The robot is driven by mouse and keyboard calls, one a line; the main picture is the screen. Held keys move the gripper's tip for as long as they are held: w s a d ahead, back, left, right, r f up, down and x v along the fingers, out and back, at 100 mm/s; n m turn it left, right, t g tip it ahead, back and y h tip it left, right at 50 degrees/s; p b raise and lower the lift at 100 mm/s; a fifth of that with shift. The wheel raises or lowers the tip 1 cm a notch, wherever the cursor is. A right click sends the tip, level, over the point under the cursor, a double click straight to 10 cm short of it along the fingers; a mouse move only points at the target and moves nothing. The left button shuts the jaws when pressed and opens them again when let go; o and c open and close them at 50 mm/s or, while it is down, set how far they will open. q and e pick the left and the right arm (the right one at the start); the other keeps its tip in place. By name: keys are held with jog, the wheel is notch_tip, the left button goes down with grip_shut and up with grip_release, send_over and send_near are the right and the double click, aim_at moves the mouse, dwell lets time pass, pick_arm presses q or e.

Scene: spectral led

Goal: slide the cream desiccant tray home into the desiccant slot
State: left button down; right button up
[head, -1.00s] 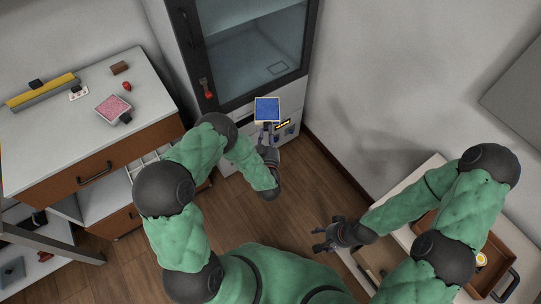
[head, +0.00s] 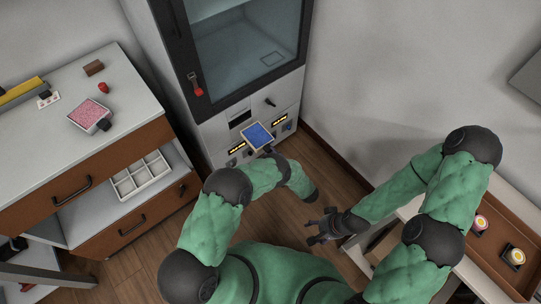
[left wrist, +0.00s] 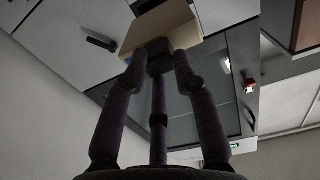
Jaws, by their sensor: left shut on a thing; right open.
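The cream tray with blue filling (head: 257,136) is in front of the lower panel of the grey cabinet (head: 215,132), turned at an angle in the head view. My left gripper (head: 267,151) is shut on its near side. In the left wrist view the cream tray (left wrist: 160,27) shows its plain underside, with the left fingertips (left wrist: 160,62) at a dark grip block on it. A dark opening (head: 240,118) shows in the panel beside the tray; I cannot tell whether it is the desiccant slot. My right gripper (head: 322,228) is open and empty over the floor.
The cabinet's glass door (head: 245,45) with a red latch (head: 197,88) is above the panel. A counter (head: 125,95) at left holds a pink-filled tray (head: 90,114) and small items. A brown tray (head: 470,265) lies at right. Wooden floor (head: 270,210) is clear between.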

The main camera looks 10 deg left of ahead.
aim_at(257, 139)
pick_arm(q)
jog(key=shift+d+f, duration=0.1)
jog(key=shift+f, duration=0.25)
jog(key=shift+s+y, duration=0.1)
jog(key=shift+y, duration=0.2)
jog(key=shift+x, duration=2.7)
jog(key=shift+a, duration=0.2)
jog(key=shift+x, duration=2.7)
jog(key=shift+a+f, duration=0.1)
jog(key=x, duration=0.7)
jog(key=shift+w, duration=0.35)
jog(key=shift+a+f, duration=0.1)
jog(key=shift+a, duration=0.1)
dwell(0.4)
